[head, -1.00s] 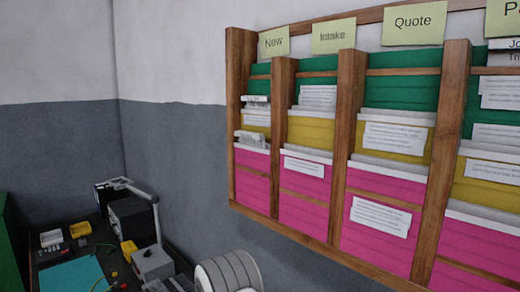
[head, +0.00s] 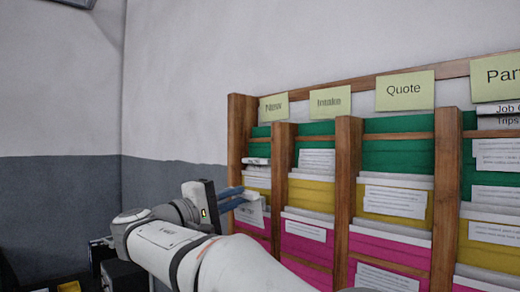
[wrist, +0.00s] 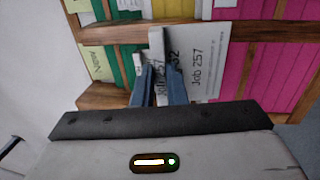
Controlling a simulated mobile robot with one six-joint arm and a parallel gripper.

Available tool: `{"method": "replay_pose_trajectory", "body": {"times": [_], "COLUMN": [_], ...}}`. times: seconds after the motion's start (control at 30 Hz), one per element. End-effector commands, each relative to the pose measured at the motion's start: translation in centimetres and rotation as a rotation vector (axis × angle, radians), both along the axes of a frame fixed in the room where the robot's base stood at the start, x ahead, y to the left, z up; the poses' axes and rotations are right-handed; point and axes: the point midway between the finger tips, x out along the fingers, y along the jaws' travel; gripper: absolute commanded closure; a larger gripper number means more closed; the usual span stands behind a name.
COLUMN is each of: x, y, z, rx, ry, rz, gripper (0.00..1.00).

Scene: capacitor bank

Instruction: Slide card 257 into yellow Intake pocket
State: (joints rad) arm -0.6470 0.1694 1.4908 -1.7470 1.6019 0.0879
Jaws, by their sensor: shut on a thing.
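My gripper (head: 234,199) reaches in from below to the front of the New column at the far left of the wooden rack. It is shut on white card 257 (wrist: 203,72), which reads "Job 257" in the wrist view. In the head view the card (head: 250,213) shows just beyond the fingertips, tilted, in front of the lower New pockets. Whether it is clear of the pocket cannot be told. The yellow Intake pocket (head: 311,194) is one column to the right, below the green one. A white paper (head: 316,160) stands behind its front.
Wooden dividers (head: 281,180) separate the columns. A pink pocket (head: 306,245) lies below the yellow Intake one. The Quote column (head: 395,195) is further right, with papers in it. The space left of the rack, before the wall, is open.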

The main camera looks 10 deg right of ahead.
Motion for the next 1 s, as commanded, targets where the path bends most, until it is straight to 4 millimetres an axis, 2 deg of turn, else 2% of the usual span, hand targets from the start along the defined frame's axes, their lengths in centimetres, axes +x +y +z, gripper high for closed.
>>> {"method": "replay_pose_trajectory", "body": {"times": [0.03, 0.1, 0.2, 0.33, 0.43, 0.57, 1.0], "x": [-1.6, -3.5, -5.9, -7.9, -8.8, -8.8, -6.4], "y": [-0.6, -1.4, -2.5, -3.7, -4.2, -4.6, -7.9], "z": [2.7, 5.7, 9.0, 11.6, 12.6, 12.9, 12.6], "rx": [0.005, 0.001, -0.003, -0.008, -0.011, -0.014, -0.014], "ry": [-0.011, -0.012, -0.011, -0.009, -0.007, -0.005, -0.005], "rz": [0.002, 0.003, 0.003, 0.004, 0.005, 0.003, 0.0], "gripper": [1.0, 1.0, 1.0, 1.0, 1.0, 1.0, 1.0]}}
